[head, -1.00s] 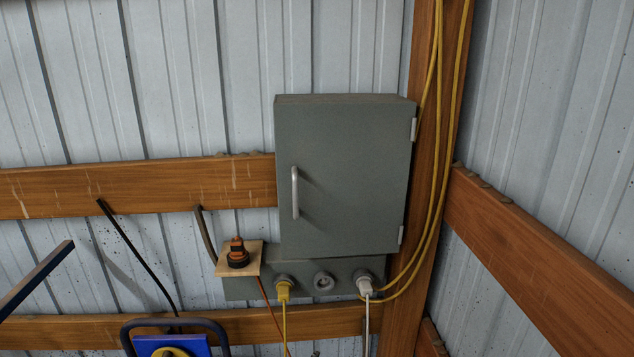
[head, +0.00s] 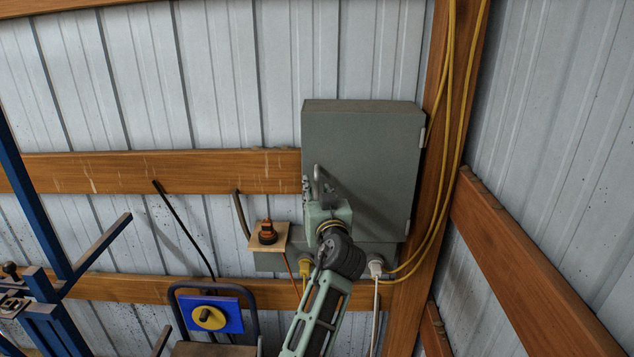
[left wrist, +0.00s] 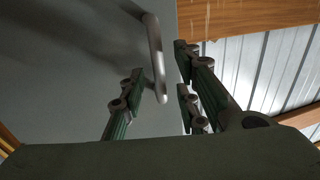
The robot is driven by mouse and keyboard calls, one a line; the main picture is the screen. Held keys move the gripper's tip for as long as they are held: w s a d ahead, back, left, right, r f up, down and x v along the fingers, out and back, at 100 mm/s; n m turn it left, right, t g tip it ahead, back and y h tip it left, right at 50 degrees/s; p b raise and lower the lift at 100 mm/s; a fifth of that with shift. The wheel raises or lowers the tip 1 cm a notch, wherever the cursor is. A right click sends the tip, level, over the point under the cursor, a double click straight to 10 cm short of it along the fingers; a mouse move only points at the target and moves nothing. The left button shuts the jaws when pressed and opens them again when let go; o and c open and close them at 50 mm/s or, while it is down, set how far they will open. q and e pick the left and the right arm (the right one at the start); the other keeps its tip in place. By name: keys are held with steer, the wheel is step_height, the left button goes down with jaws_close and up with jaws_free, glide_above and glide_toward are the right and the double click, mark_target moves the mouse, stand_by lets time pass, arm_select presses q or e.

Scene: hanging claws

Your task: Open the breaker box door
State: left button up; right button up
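The grey breaker box (head: 365,130) hangs on the wall with its door shut. Its hinges show on the door's right edge. The metal handle is near the door's left edge, largely covered by my gripper in the head view; it shows clearly in the left wrist view (left wrist: 156,60). My left gripper (head: 317,188) is in front of the handle. In the left wrist view its fingers (left wrist: 160,78) are spread apart, one on the left of the handle's lower part and the others on its right, with gaps visible. My right gripper is not in view.
Below the box is a socket strip with a yellow plug (head: 305,268) and a white plug (head: 376,266). An orange-black switch (head: 267,232) is at left. Yellow cables (head: 447,160) hang along the wooden post at right. A blue frame (head: 40,190) stands at far left.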

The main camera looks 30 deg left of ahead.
arm_select(q)
steer(key=shift+r+p+x, duration=0.2)
steer(key=shift+p+x, duration=0.15)
steer(key=shift+x, duration=0.7)
steer(key=shift+w+a+f, duration=0.1)
steer(key=shift+w, duration=0.1)
steer(key=shift+c, duration=0.2)
jaws_close()
